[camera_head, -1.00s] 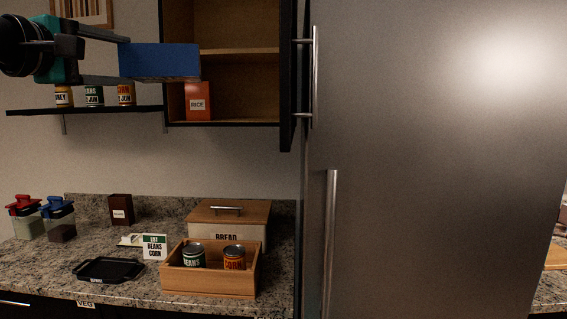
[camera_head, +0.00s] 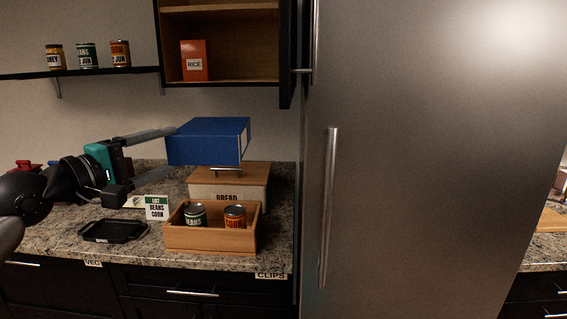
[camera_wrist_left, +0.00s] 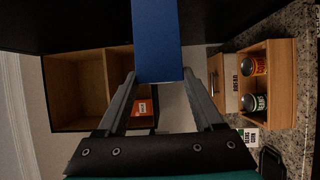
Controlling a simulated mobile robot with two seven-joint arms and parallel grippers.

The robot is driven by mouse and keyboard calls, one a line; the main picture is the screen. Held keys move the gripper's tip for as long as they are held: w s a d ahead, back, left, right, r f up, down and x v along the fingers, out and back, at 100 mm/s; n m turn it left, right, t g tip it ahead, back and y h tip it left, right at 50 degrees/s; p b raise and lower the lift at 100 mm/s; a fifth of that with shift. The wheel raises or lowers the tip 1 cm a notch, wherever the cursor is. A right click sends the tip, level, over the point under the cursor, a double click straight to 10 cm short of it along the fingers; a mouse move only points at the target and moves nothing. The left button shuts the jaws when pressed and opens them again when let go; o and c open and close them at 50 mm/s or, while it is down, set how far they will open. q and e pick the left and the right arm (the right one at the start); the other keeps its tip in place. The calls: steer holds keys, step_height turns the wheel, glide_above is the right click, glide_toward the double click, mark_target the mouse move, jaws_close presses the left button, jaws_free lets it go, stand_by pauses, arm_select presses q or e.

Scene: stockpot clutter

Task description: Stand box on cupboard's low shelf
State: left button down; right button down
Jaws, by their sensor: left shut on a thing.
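A blue box (camera_head: 205,141) is held by my left gripper (camera_head: 170,146), in front of and above the bread box in the head view. The left wrist view shows the box (camera_wrist_left: 157,40) between the two fingers of the gripper (camera_wrist_left: 159,80). The open cupboard (camera_head: 232,83) is above it, with an orange-red rice box (camera_head: 194,62) on its low shelf at the left. The shelf to the right of the rice box looks bare. The cupboard also shows in the left wrist view (camera_wrist_left: 80,88). My right gripper is out of view.
The bread box (camera_head: 260,185) and a wooden crate (camera_head: 210,239) with two cans stand on the counter. A black tray (camera_head: 113,231) and list card (camera_head: 157,208) are to the left. A wall shelf (camera_head: 85,73) holds cans. The cupboard door (camera_head: 288,55) stands open beside the fridge (camera_head: 430,160).

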arm_select(q)
steer(key=shift+s+d+f, duration=1.45)
steer(key=shift+s+f, duration=2.9)
steer(key=shift+f, duration=0.5)
steer(key=shift+s+d+f, duration=1.4)
steer(key=shift+s+f, duration=2.95)
steer(key=shift+f, duration=0.45)
step_height(320, 180, down, 8)
steer(key=b, duration=0.7)
steer(key=shift+b, duration=0.4)
steer(key=shift+r, duration=0.1)
